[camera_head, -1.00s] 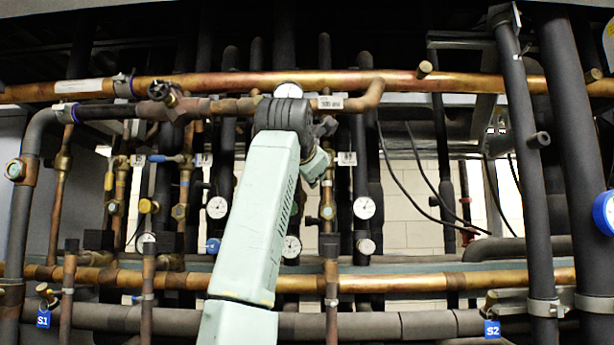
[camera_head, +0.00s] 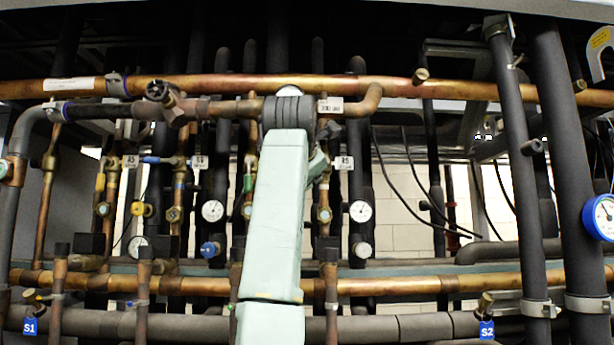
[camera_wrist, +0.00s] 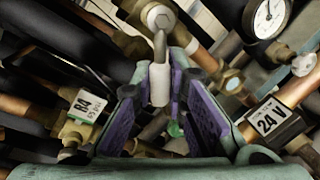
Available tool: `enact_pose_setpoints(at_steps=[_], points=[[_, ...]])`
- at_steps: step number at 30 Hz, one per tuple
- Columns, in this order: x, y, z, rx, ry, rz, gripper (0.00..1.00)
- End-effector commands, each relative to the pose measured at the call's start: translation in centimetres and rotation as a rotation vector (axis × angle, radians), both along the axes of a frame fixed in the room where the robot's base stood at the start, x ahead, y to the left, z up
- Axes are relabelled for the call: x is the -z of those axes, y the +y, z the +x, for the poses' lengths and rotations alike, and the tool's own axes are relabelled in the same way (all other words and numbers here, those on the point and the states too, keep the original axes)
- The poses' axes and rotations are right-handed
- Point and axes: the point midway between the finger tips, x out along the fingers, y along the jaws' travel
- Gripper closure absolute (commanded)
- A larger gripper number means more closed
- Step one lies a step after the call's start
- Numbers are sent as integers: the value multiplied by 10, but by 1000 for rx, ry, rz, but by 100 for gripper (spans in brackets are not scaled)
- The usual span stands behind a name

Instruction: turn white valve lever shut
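In the wrist view, the white valve lever (camera_wrist: 159,86) hangs from a grey metal stem below a round brass fitting (camera_wrist: 160,18). My gripper (camera_wrist: 173,95) is open, with its two purple-padded fingers on either side of the lever. The lever's white end lies between the fingertips. I cannot tell whether either pad touches it. In the head view my arm covers the gripper and the lever.
Copper and black pipes crowd around the fingers. A tag marked R4 (camera_wrist: 86,107) is at left, a 24 V tag (camera_wrist: 268,120) at right and a gauge (camera_wrist: 268,18) at upper right. In the head view, a long copper pipe (camera_head: 210,88) crosses above.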

Motion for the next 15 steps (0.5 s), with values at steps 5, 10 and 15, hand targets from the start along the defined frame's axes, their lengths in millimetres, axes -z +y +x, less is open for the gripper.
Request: enact_pose_setpoints(at_steps=[5, 10, 15], points=[[-1, 0, 0, 0, -1, 0, 74], [0, 0, 0, 0, 0, 0, 66], [0, 0, 0, 0, 0, 0, 66]])
